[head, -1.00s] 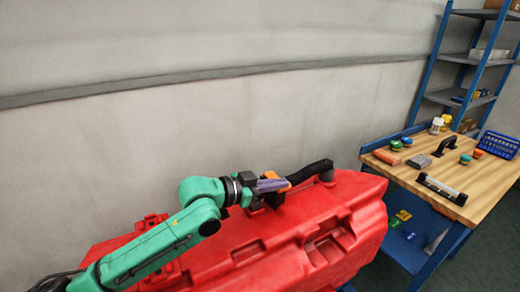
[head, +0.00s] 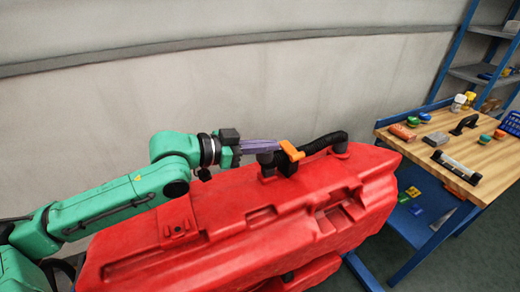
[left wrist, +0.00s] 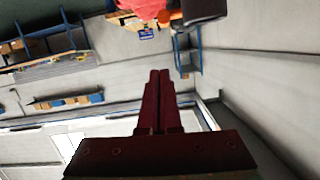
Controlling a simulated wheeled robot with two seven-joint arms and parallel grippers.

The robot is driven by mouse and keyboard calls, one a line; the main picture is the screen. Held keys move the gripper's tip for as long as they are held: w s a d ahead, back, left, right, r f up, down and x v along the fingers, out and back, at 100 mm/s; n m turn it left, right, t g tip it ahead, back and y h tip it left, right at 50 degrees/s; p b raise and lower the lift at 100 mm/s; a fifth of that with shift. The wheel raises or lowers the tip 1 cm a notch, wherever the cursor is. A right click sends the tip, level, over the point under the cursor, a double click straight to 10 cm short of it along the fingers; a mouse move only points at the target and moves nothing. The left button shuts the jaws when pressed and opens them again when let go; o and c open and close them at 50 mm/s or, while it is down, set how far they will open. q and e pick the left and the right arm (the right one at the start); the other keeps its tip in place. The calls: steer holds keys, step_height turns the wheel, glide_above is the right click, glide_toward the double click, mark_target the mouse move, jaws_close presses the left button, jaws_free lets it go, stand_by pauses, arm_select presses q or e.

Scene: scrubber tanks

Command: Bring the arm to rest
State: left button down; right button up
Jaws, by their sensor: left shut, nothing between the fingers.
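My left arm reaches in from the left of the head view over the red tank (head: 240,215). My left gripper (head: 277,147) is shut and empty, its purple fingers pointing right. The fingertips appear close to an orange part (head: 291,151) on a black fitting (head: 280,163) on top of the tank; I cannot tell whether they touch. In the left wrist view the gripper's two fingers (left wrist: 158,75) lie together, with the red tank (left wrist: 143,8) beyond them at the top edge. My right gripper is not in view.
A black hose (head: 321,142) runs right from the fitting along the tank top. A wooden-topped workbench (head: 460,157) with several small items stands at the right, beside a blue shelf rack (head: 470,45). The wall (head: 250,100) is behind; the space above the tank is free.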

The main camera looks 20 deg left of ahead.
arm_select(q)
steer(key=shift+v, duration=0.95)
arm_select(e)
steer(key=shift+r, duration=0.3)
